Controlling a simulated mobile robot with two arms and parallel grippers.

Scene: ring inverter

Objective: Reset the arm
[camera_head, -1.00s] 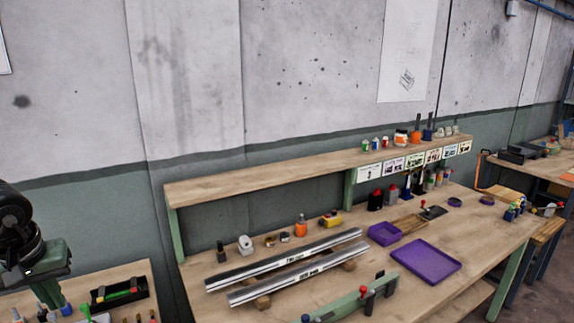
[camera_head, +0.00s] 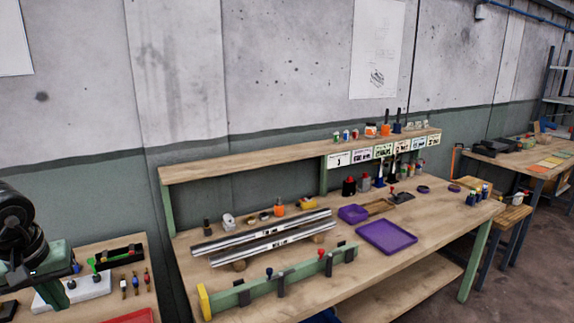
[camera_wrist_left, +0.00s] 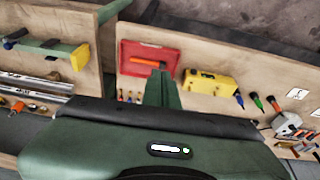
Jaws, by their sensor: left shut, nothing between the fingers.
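My left arm comes in at the left edge of the head view. Its green left gripper (camera_head: 53,291) points down over the small left table, and its fingers are shut and empty. In the left wrist view the green gripper body fills the bottom, and the shut gripper fingers (camera_wrist_left: 162,90) stick out over a table below. They appear to be clear of the things there. My right gripper is not in view.
The main workbench (camera_head: 420,237) holds two silver rails (camera_head: 265,243), a green beam (camera_head: 285,283) and a purple tray (camera_head: 387,238). A red tray (camera_wrist_left: 146,60), a yellow box (camera_wrist_left: 208,86) and several screwdrivers lie on the left table. The wall stands behind.

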